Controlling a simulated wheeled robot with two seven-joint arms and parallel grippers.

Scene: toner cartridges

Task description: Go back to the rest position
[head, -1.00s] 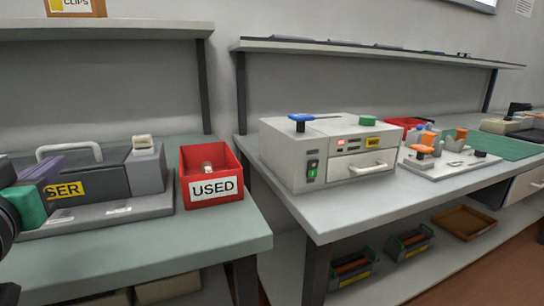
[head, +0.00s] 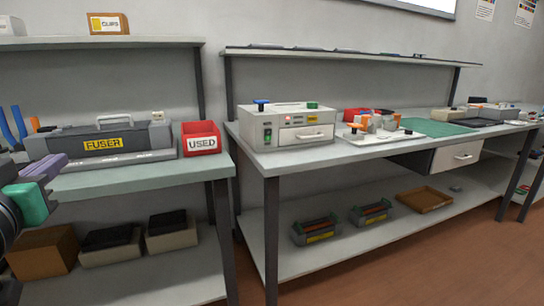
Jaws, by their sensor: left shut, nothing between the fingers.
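My left gripper (head: 34,190) shows at the left edge of the head view, with one purple and one green finger part. It is shut and empty, in front of the left bench and apart from the things on it. My right gripper is not in view. The dark grey fuser unit (head: 125,139) with a yellow label stands on the left bench. The red USED bin (head: 201,140) stands to its right at the bench corner.
The right bench (head: 290,160) holds a grey machine (head: 286,127), a white fixture board (head: 378,134) and a green mat (head: 438,127). Toner cartridges, a brown tray (head: 425,199) and several boxes sit on the lower shelves. Floor (head: 450,265) is open in front of the right bench.

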